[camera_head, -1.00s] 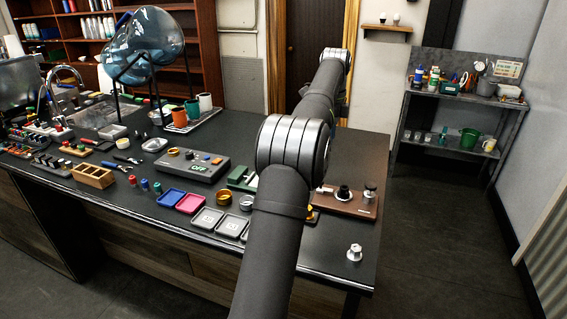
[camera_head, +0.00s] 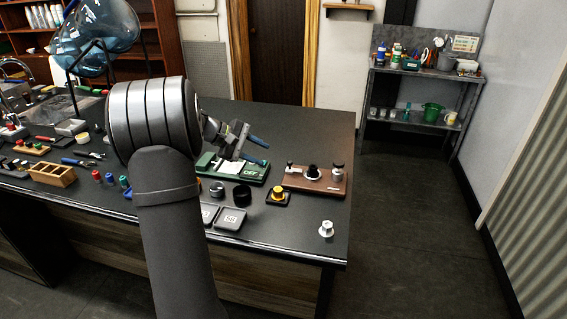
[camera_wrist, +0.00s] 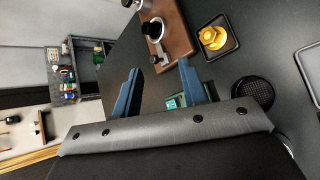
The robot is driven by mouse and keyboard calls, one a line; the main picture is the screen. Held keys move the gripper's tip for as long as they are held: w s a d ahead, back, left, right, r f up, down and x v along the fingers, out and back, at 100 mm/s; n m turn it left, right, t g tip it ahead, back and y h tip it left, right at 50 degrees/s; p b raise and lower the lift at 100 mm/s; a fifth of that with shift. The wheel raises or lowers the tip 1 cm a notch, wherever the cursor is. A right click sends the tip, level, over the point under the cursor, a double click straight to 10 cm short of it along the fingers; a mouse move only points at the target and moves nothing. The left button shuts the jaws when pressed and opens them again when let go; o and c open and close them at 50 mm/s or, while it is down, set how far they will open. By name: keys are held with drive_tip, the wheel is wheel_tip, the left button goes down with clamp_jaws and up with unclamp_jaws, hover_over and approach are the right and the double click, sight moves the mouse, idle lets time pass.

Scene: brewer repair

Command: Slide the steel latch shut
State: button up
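My gripper (camera_head: 257,150) is above the green device marked OFF, with its two blue fingers pointing right. The wrist view shows the fingers (camera_wrist: 160,68) spread apart with nothing gripped between them. A brown wooden board (camera_head: 322,186) with steel and black fittings lies right of the gripper. It also shows beyond the fingertips in the wrist view (camera_wrist: 177,38). A small steel piece (camera_head: 290,166) sits at the board's left end; I cannot tell for certain whether it is the latch or how far it has slid. The fingers look apart from the board.
The green device (camera_head: 253,175) is under my gripper. A yellow knob on a black tray (camera_head: 277,196) and a black round cup (camera_head: 242,194) stand in front. Bare tabletop lies behind the board.

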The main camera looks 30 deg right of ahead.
drive_tip(key=a+f+n+t+h, duration=0.1)
drive_tip(key=a+n+t+h, duration=0.35)
drive_tip(key=n, duration=0.75)
drive_tip(key=n+y, duration=0.1)
drive_tip(key=n, duration=0.1)
approach(288, 162)
drive_tip(key=shift+g, duration=0.45)
drive_tip(key=x, duration=0.8)
drive_tip(key=shift+w+d, duration=0.1)
drive_tip(key=shift+w, duration=0.15)
clamp_jaws()
